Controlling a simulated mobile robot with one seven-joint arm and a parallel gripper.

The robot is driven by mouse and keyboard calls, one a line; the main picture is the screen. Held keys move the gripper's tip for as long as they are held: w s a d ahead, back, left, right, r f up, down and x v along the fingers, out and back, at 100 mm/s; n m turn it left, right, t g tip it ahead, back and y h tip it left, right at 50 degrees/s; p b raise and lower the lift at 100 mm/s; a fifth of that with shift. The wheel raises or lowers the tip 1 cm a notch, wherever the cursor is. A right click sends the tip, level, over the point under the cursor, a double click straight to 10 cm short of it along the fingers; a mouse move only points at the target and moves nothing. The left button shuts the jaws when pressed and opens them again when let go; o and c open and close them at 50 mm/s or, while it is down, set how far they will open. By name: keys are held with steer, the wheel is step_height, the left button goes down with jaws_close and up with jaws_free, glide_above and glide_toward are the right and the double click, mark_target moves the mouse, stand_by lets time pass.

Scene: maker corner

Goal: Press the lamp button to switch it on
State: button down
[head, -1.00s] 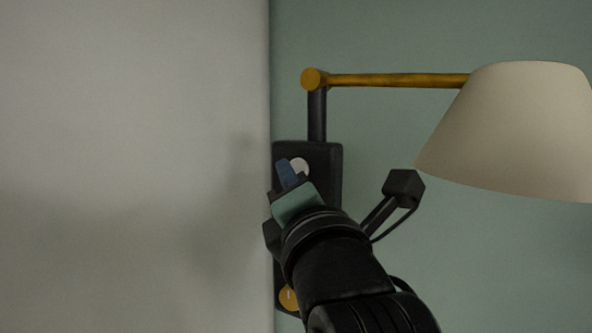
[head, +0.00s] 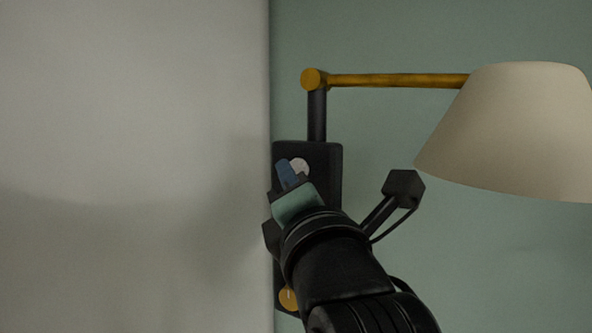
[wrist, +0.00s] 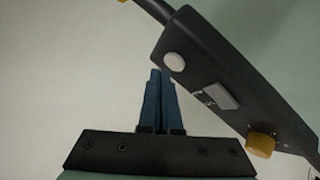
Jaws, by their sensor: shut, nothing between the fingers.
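The lamp has a cream shade (head: 515,130) on a yellow arm (head: 400,80) and a black base plate (head: 328,160). A round white button (head: 301,166) sits near the top of the plate, partly behind my fingers in the head view. My gripper (head: 284,170) is shut and empty, its blue fingertips at the button's left edge. In the wrist view the fingertips (wrist: 160,72) are just below and left of the white button (wrist: 174,62). I cannot tell whether they touch it. The shade's inside is hidden.
The plate also carries a pale rectangular switch (wrist: 220,96) and a yellow knob (wrist: 260,145). A bare pale wall (head: 130,120) fills the left.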

steer(key=shift+w+d, duration=0.1)
steer(key=shift+w, duration=0.05)
stand_by(0.4)
steer(key=shift+w+d, duration=0.2)
steer(key=shift+w, duration=0.15)
stand_by(0.4)
steer(key=shift+b, duration=0.3)
steer(key=shift+s+a, duration=0.3)
steer(key=shift+s, duration=0.2)
steer(key=shift+s+a+b, duration=0.15)
steer(key=shift+s+a, duration=0.75)
steer(key=shift+s, duration=0.3)
steer(key=shift+s+a+b, duration=0.15)
steer(key=shift+s+a, duration=0.7)
steer(key=shift+s, duration=0.35)
